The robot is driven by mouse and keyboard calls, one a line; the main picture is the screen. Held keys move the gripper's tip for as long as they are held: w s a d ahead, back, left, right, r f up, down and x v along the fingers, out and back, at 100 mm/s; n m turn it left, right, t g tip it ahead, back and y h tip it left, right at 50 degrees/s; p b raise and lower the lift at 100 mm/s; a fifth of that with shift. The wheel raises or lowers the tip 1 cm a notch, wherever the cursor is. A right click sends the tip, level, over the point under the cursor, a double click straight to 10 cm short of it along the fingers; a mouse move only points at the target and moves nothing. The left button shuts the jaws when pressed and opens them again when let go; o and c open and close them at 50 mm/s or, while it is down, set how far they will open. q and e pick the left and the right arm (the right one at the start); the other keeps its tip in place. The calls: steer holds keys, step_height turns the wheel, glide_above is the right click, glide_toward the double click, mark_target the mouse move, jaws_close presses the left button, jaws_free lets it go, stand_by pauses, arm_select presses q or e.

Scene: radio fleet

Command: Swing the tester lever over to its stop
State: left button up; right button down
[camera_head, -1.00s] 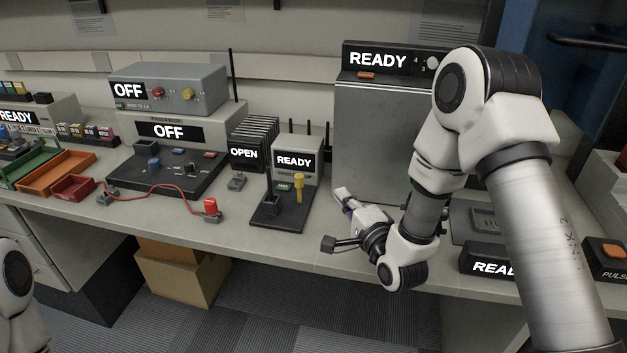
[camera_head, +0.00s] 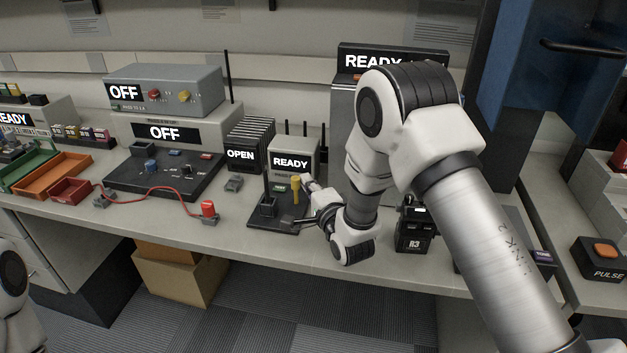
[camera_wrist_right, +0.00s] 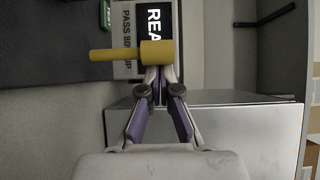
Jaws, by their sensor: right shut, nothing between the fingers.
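The tester (camera_head: 293,158) stands on the bench with a READY screen and a dark base plate (camera_head: 262,222). Its yellow lever (camera_head: 295,186) stands upright at the right of the base plate. My right gripper (camera_head: 307,183) is shut and empty, at the right side of the lever's upper end. In the right wrist view the closed fingertips (camera_wrist_right: 157,72) are right against or just short of the lever's thick yellow grip (camera_wrist_right: 158,52); I cannot tell whether they touch. My left gripper is out of view.
A black radio marked R3 (camera_head: 414,228) stands right of my right wrist. A tall grey cabinet (camera_head: 340,125) is behind my arm. A red cable (camera_head: 165,188) lies further left.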

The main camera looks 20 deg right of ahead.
arm_select(q)
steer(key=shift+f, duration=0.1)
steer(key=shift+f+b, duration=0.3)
steer(key=shift+b, duration=0.1)
arm_select(e)
steer(key=shift+s+f, duration=0.1)
steer(key=shift+s, duration=0.05)
